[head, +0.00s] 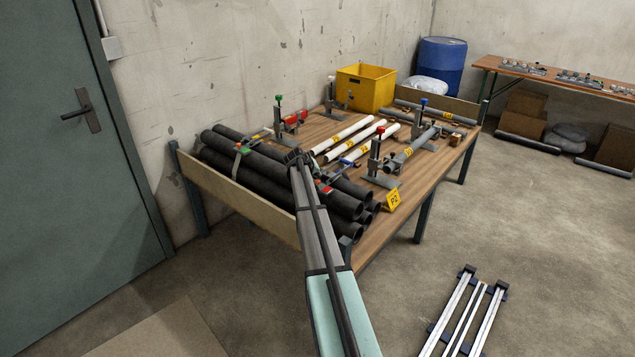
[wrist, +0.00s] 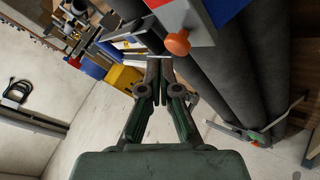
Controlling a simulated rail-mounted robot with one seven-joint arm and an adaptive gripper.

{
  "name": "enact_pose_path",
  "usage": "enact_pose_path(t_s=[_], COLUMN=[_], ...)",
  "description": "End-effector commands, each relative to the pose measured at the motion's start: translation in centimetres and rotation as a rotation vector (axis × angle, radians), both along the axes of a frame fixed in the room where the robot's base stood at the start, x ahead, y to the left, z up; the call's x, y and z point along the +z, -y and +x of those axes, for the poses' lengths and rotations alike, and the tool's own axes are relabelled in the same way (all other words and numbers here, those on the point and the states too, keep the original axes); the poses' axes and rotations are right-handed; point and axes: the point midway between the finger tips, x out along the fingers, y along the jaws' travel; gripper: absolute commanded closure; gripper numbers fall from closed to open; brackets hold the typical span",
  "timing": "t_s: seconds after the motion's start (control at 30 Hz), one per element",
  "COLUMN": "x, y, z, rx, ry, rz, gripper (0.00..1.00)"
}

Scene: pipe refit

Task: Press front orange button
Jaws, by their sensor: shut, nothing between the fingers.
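An orange button (wrist: 178,43) shows in the wrist view, standing out from a box-like buckle (wrist: 207,35) with red and blue faces. It is just right of and above my fingertips, and a gap shows between them in the picture. In the head view a red buckle (head: 325,188) sits on the front of the black pipe bundle; its button is too small to make out. My gripper (wrist: 159,62) is shut and empty. In the head view my gripper (head: 298,157) is over the bundle, between the red buckle and a green buckle (head: 243,149).
Thick black pipes (head: 272,176) lie bundled along the table's left side behind a wooden board (head: 238,197). White pipes (head: 342,137), clamp stands (head: 375,160) and a yellow crate (head: 365,89) occupy the table. A second strap buckle (wrist: 256,139) shows in the wrist view.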

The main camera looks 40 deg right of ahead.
Motion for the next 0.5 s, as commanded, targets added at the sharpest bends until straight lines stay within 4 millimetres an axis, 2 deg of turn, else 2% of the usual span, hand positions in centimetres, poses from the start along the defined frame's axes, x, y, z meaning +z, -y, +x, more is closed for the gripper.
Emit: enact_pose_path(t_s=[0.23, 0.5], x=[0.9, 3.4], y=[0.0, 0.0], z=[0.0, 0.0], rx=[0.001, 0.0], ry=[0.001, 0.001], rz=[0.0, -0.001], gripper=[1.0, 1.0])
